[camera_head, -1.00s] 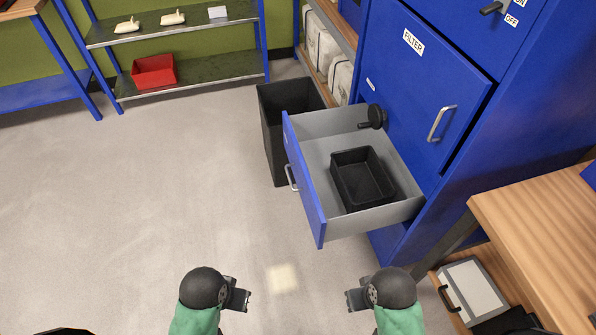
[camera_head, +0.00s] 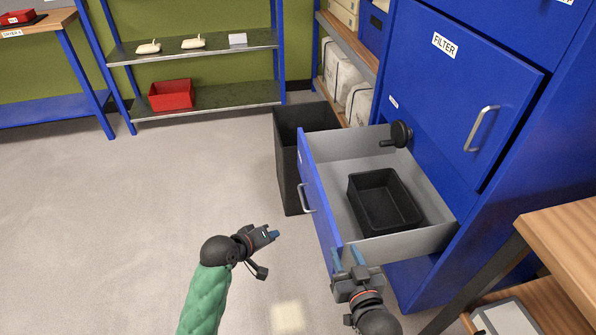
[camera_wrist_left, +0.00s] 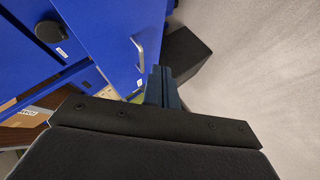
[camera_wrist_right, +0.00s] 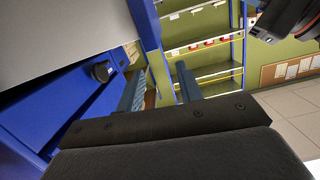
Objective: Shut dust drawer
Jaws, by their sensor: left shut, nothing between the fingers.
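The dust drawer (camera_head: 320,215) stands open from the blue cabinet, with a blue front, grey walls and a silver handle (camera_head: 306,198). A black tray (camera_head: 385,202) sits inside it. My left gripper (camera_head: 272,236) is shut and empty, left of the drawer front and apart from it. The handle also shows in the left wrist view (camera_wrist_left: 138,52), beyond the left fingers (camera_wrist_left: 160,86). My right gripper (camera_head: 347,257) is open, at the near corner of the drawer front. Its spread fingers show in the right wrist view (camera_wrist_right: 160,90). I cannot tell whether they touch the drawer.
A black bin (camera_head: 288,160) stands just behind the drawer front. A black knob (camera_head: 400,134) projects from the cabinet (camera_head: 440,110) over the drawer. A wooden bench (camera_head: 565,235) stands at the right. The floor at the left is clear.

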